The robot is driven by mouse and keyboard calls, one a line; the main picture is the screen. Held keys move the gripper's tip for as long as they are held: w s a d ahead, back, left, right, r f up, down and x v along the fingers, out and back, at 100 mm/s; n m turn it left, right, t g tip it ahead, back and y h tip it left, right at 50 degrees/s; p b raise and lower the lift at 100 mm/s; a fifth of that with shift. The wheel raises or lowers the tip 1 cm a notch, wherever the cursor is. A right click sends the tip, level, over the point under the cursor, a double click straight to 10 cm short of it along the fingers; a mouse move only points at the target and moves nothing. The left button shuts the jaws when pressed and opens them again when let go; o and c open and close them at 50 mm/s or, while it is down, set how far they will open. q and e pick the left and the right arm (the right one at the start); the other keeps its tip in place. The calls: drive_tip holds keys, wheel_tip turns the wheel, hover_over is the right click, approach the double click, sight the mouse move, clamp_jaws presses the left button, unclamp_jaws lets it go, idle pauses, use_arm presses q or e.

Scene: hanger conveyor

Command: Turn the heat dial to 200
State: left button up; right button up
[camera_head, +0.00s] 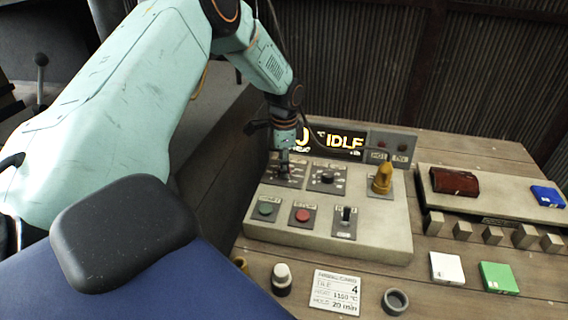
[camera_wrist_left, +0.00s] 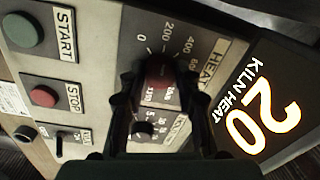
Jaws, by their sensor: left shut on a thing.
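The heat dial (camera_wrist_left: 161,71) shows in the left wrist view as a dark reddish knob on a HEAT plate marked 0, 200, 400 and higher. My left gripper (camera_wrist_left: 162,85) is shut on the knob, one finger on each side. The knob's pointer cannot be made out. In the head view my left gripper (camera_head: 283,165) reaches down onto the panel's back left dial and hides most of it. The lit display (camera_wrist_left: 262,115) reads KILN HEAT 20; in the head view the display (camera_head: 342,141) also shows IDLE. My right gripper is not in view.
A second dial (camera_head: 327,178) sits close to the right of the gripper. A green button (camera_head: 265,209), red button (camera_head: 302,215) and toggle switch (camera_head: 346,215) line the panel's front. A yellow lever (camera_head: 382,180) stands at right. A firing card (camera_head: 335,291) lies in front.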

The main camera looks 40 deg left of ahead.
use_arm(q)
drive_tip(key=shift+w+r, duration=0.1)
drive_tip(key=shift+r, duration=0.05)
drive_tip(key=o, duration=1.2)
drive_tip(key=shift+c, duration=0.2)
wheel_tip(320, 180, up, 12)
drive_tip(key=shift+s+d, duration=0.25)
drive_tip(key=shift+s, duration=0.05)
